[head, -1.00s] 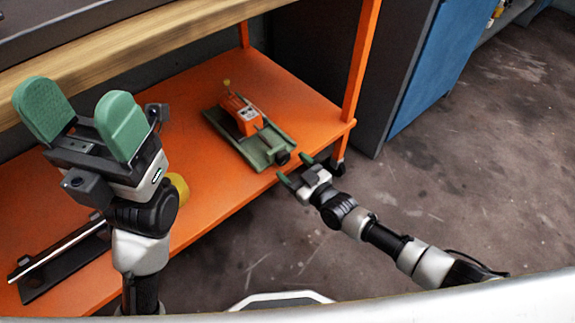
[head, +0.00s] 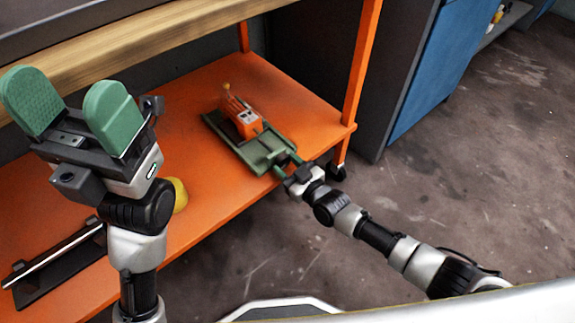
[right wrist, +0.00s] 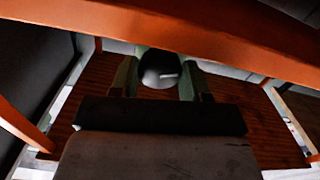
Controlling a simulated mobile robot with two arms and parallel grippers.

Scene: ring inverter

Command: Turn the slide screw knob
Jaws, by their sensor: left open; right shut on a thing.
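The green slide base (head: 225,130) with an orange block (head: 243,121) on it lies on the orange shelf. Its dark round knob (right wrist: 160,70) shows in the right wrist view between my green fingers. My right gripper (head: 285,166) reaches the front end of the slide and is shut on the knob; in the head view the fingers and arm mostly hide the knob. My left gripper (head: 72,115) is raised at the left, open and empty, with its two green fingers wide apart.
The orange shelf (head: 205,195) has bare room left of the slide. A black rail device (head: 60,268) and a yellow round thing (head: 180,194) lie at the left. An orange post (head: 362,70) stands right of the slide. A wooden board (head: 150,45) runs above the shelf.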

